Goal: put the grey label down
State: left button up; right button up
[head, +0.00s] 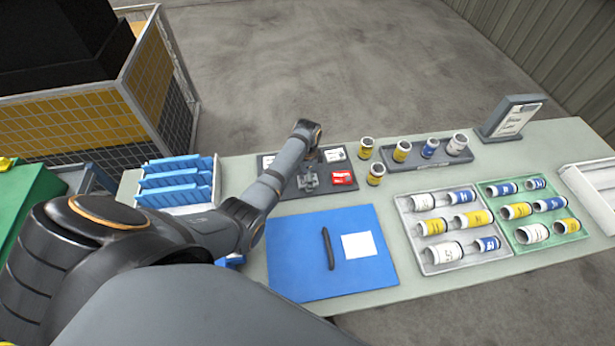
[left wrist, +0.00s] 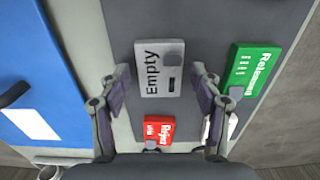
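The grey label (left wrist: 152,78), marked "Empty", lies flat on a dark board (left wrist: 235,18) in the left wrist view. My left gripper (left wrist: 161,84) is open above it, one finger to each side, with a visible gap between each finger and the label. In the head view my left arm reaches over the same dark board (head: 352,187), and the gripper and arm partly hide what lies under them. My right gripper is in neither view.
A red label (left wrist: 158,130) and a green label (left wrist: 250,75) lie close by. A blue mat (head: 292,268) with a black pen (head: 328,249) and white card (head: 359,245) is on the near side.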

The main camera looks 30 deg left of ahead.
pick_arm(q)
notch_tip(320, 180, up, 12)
jog(key=shift+r+b, duration=0.15)
jog(key=shift+b, duration=0.2)
dwell(0.6)
